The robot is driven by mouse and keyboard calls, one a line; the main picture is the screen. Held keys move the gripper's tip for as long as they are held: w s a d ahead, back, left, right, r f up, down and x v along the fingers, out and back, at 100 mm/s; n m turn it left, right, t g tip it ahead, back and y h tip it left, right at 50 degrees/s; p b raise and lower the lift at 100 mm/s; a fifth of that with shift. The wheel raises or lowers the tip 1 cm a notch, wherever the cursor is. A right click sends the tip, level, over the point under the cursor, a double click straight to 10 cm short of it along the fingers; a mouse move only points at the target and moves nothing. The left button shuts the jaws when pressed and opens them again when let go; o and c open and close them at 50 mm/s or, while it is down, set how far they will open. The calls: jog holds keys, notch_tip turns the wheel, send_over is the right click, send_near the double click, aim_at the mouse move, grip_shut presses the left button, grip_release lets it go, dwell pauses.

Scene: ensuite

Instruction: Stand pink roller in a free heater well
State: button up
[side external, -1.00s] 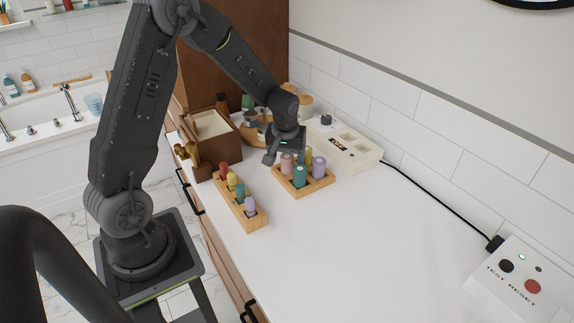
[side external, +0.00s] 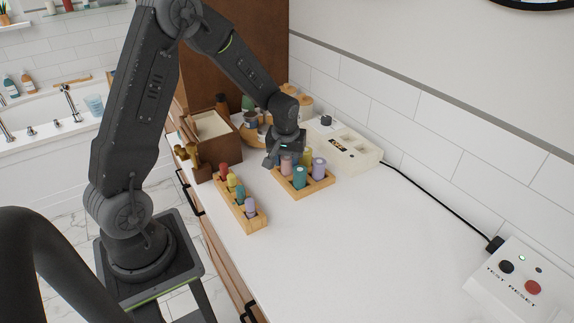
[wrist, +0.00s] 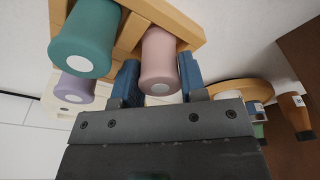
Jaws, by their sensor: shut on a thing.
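The pink roller (side external: 286,164) stands upright in a compartment of the square wooden tray (side external: 320,187), beside the teal roller (side external: 300,177), the lavender roller (side external: 319,168) and a yellow roller (side external: 307,155). My gripper (wrist: 160,80) is shut on the pink roller (wrist: 162,52), with one blue finger on each side of it. In the side view my gripper (side external: 286,152) is low over the tray and hides the roller's upper end. The white heater box (side external: 368,157) stands behind the tray, with square wells in its top. The wells in sight look empty.
A long wooden rack (side external: 257,223) holds several coloured rollers in front of the tray. A brown box (side external: 226,147) and jars on a round wooden board stand at the back left. A white TEST/RESET box (side external: 520,285) sits at the right. The counter between is clear.

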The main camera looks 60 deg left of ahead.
jog(key=shift+r, duration=0.7)
notch_tip(320, 180, up, 3)
jog(key=shift+f, duration=0.1)
jog(key=s+a+r, duration=0.7)
jog(key=s+a, duration=0.1)
jog(key=w+r+m, duration=0.2)
jog(key=w+m, duration=0.2)
jog(key=w, duration=1.9)
jog(key=shift+m, duration=0.3)
jog(key=w+d+f, duration=0.3)
jog(key=d, duration=0.1)
jog(key=w+d+f, duration=0.4)
jog(key=shift+w+f, duration=0.1)
jog(key=shift+w, duration=0.15)
jog(key=shift+f, duration=2)
jog(key=shift+f, duration=0.1)
